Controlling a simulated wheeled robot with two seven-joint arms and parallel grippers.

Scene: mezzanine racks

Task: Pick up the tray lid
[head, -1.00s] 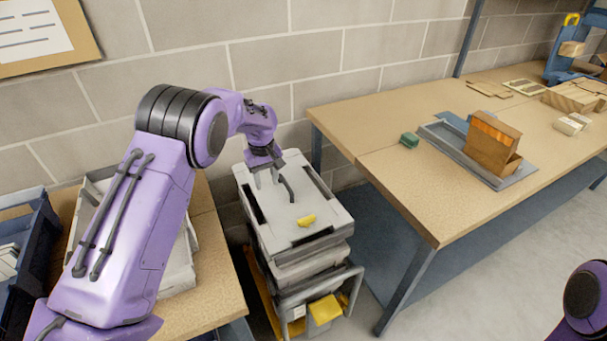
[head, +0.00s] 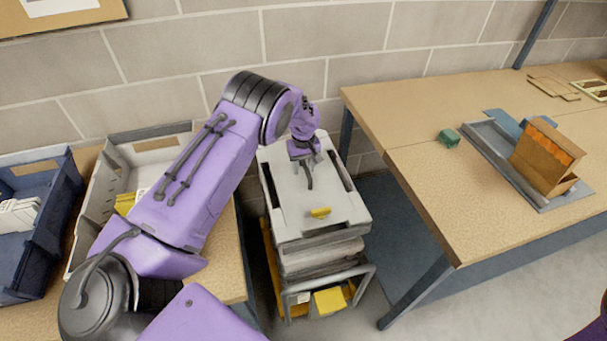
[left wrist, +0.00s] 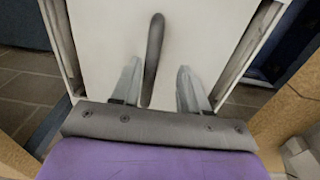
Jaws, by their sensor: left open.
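The tray lid (head: 332,189) is a pale grey, flat cover with dark slots along its sides. It lies on top of a stack of trays, between two tables. A dark bar-like handle (left wrist: 154,58) shows on the lid in the left wrist view. My left gripper (head: 303,168) is above the far half of the lid. In the left wrist view, its two fingers (left wrist: 158,82) are open, with the handle showing between them. I cannot tell whether they touch it. My right gripper is not in view.
The stack (head: 322,262) stands on a low frame with yellow pieces. Left are a blue bin (head: 62,215) and a grey bin (head: 98,200).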

